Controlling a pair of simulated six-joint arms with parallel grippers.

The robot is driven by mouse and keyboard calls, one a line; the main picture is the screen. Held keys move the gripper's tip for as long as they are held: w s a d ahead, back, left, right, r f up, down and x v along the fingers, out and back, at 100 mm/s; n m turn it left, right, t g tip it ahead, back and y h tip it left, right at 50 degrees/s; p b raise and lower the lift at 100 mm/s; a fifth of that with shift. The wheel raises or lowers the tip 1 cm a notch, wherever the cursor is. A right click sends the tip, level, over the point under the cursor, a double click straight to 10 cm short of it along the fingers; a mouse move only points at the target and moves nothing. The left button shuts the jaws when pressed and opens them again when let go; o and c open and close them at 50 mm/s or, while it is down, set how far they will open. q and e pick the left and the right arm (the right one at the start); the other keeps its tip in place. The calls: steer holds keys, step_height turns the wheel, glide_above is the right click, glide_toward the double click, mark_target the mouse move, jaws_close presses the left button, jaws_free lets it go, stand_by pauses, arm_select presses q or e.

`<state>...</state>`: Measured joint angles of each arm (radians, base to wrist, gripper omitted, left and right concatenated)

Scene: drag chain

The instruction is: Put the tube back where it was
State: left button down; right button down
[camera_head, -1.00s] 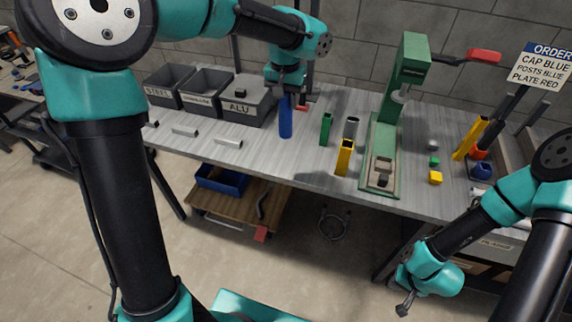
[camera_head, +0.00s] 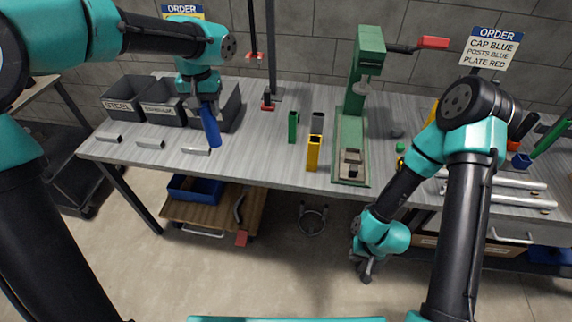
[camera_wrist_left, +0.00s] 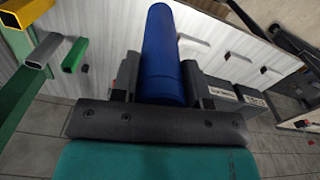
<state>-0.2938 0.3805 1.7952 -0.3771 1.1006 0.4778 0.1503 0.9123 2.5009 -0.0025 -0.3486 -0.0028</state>
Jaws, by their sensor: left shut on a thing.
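My left gripper (camera_head: 207,101) is shut on the blue tube (camera_head: 211,130), which hangs slightly tilted in front of the right-hand grey bin. Its lower end is near the table top beside a short metal bar; I cannot tell whether it touches. In the left wrist view the blue tube (camera_wrist_left: 162,50) stands between the fingers. A green tube (camera_head: 293,127), a grey tube (camera_head: 318,122) and a yellow tube (camera_head: 314,154) stand upright together to the right. My right gripper (camera_head: 366,271) hangs in front of the table, apart from everything; its jaws are too small to read.
Grey bins, one marked STEEL (camera_head: 126,102), line the back left. Short metal bars (camera_head: 196,151) lie before them. A green press (camera_head: 352,135) stands right of the tubes. The table (camera_head: 253,150) is clear between the blue tube and the green one.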

arm_select(q)
steer(key=s+d+f+m, duration=0.4)
steer(key=d+f+m, duration=0.2)
steer(key=d+m, duration=0.3)
steer(key=s+d+f+m, duration=0.4)
steer(key=d+f+m, duration=0.3)
steer(key=d, duration=0.5)
steer(key=shift+m, duration=1.1)
steer(key=shift+f, duration=0.1)
steer(key=w+f, duration=0.1)
steer(key=w, duration=1.4)
steer(key=shift+w+f, duration=0.15)
steer(key=shift+f, duration=0.05)
steer(key=shift+w, duration=0.1)
steer(key=shift+w+f, duration=0.15)
steer(key=shift+f, duration=0.75)
steer(key=shift+w+f, duration=0.1)
steer(key=shift+f, duration=0.95)
